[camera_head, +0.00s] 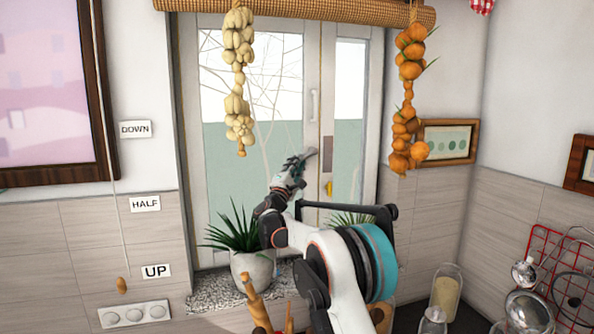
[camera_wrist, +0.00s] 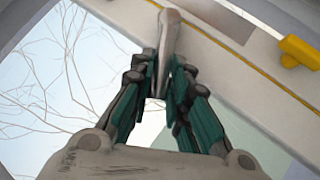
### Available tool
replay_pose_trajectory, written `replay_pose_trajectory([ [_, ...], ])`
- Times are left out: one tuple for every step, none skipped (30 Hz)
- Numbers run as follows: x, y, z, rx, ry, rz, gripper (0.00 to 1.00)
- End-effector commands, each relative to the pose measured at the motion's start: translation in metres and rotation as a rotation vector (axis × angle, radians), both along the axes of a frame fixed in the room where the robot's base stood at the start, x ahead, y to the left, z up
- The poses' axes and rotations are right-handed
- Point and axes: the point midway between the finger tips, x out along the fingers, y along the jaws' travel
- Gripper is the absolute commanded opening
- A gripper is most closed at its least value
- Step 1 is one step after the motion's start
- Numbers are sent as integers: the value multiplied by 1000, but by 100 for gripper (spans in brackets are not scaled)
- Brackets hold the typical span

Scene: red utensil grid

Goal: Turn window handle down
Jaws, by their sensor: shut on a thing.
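The window (camera_head: 262,100) has a grey metal handle (camera_head: 312,152) on its middle frame, low down, slanting in the head view. In the wrist view the same handle (camera_wrist: 169,30) lies between the fingers, its far end sticking out past the fingertips. My gripper (camera_head: 300,160) is shut on this handle, and its teal-padded fingers show in the wrist view (camera_wrist: 165,75). The fingers hide part of the handle. Another pale upright handle (camera_head: 314,105) sits higher on the frame, apart from my gripper.
A yellow piece (camera_head: 328,188) sits on the frame just right of and below my gripper. A potted plant (camera_head: 252,268) stands on the sill at left. Garlic (camera_head: 239,85) and orange-brown bulb strings (camera_head: 408,95) hang on either side. A framed picture (camera_head: 447,141) hangs at right.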

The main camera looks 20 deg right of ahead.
Motion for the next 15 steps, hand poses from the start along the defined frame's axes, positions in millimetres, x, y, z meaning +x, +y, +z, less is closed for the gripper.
replay_pose_trajectory([
  [0, -3, -9, -37, -1, -1, 0],
  [0, -4, -10, -58, -2, -2, 0],
  [0, -6, -12, -87, -3, -1, 0],
  [0, -6, -13, -108, -4, 0, 0],
  [0, -7, -14, -128, -4, 1, 0],
  [0, -8, -15, -153, -4, 1, 0],
  [0, -9, -16, -170, -5, 0, 0],
  [0, -10, -17, -187, -5, 0, 0],
  [0, -11, -17, -206, -7, 0, 0],
  [0, -12, -18, -219, -7, 0, 0],
  [0, -12, -18, -232, -7, 1, 0],
  [1, -13, -19, -247, -8, 1, 0],
  [1, -13, -19, -257, -9, 1, 0],
  [1, -14, -19, -266, -9, 1, 0],
  [1, -14, -19, -277, -9, 1, 0],
])
